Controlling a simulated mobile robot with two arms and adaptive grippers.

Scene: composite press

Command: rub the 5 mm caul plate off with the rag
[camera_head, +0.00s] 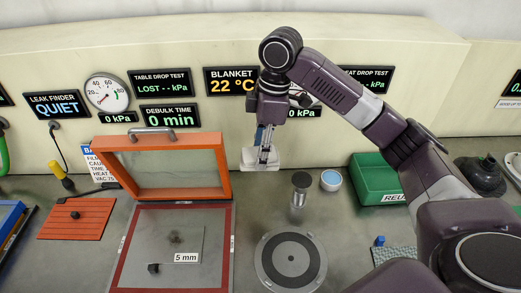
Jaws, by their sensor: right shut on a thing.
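The 5 mm caul plate (190,231) is a grey square lying flat inside the red-bordered press bed (228,250) at lower left. A dark smudge shows near its middle, and a small black thing (153,268) sits near its lower left. A "5 mm" label is at its lower right. My right gripper (264,151) points down, shut on a white rag (259,163). It holds the rag behind and to the right of the plate, in front of the panel wall. My left gripper is not in view.
The orange-framed glass lid (165,192) stands open behind the bed. A green bin (375,178) is further right. A red slatted board (77,219) lies left.

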